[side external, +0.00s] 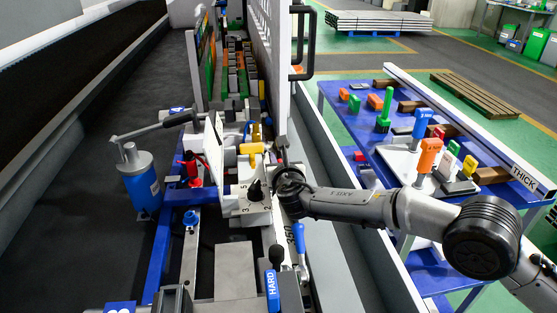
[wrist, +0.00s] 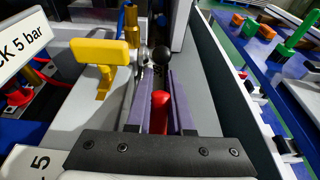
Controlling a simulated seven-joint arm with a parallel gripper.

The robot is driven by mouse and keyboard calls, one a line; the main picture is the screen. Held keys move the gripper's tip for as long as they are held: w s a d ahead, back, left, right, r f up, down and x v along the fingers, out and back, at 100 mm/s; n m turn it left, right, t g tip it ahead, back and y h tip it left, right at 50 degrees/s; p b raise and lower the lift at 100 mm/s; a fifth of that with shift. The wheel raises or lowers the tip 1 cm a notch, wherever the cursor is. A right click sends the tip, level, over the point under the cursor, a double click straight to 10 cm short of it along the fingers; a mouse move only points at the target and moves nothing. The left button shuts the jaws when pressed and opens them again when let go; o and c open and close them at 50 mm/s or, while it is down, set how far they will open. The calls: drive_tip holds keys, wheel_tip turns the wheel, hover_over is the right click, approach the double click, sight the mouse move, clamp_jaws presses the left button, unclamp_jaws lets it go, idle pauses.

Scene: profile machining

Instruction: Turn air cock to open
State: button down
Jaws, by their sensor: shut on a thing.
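My gripper (wrist: 163,82) shows in the wrist view as two purple-grey fingers with a red handle (wrist: 160,110) between them. The fingers are closed in on the handle's sides. A yellow T-shaped handle (wrist: 97,56) stands to the left of the fingers, apart from them. It also shows in the side view (side external: 251,149). No label shows which handle is the air cock. In the side view my gripper (side external: 283,165) is beside the white fixture, and the red handle is hidden there.
A black ball knob (wrist: 160,55) sits just beyond the fingertips. A white sign reading "5 bar" (wrist: 28,38) is at left. A white box with a black knob (side external: 254,194), a blue HARD lever (side external: 272,288) and a blue cylinder (side external: 142,184) are nearby. A grey channel wall (wrist: 232,85) runs along the right.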

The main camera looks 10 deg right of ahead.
idle(0.4)
drive_tip(key=c, duration=0.8)
unclamp_jaws()
drive_tip(key=shift+s+r, duration=0.1)
drive_tip(key=shift+v, duration=3.7)
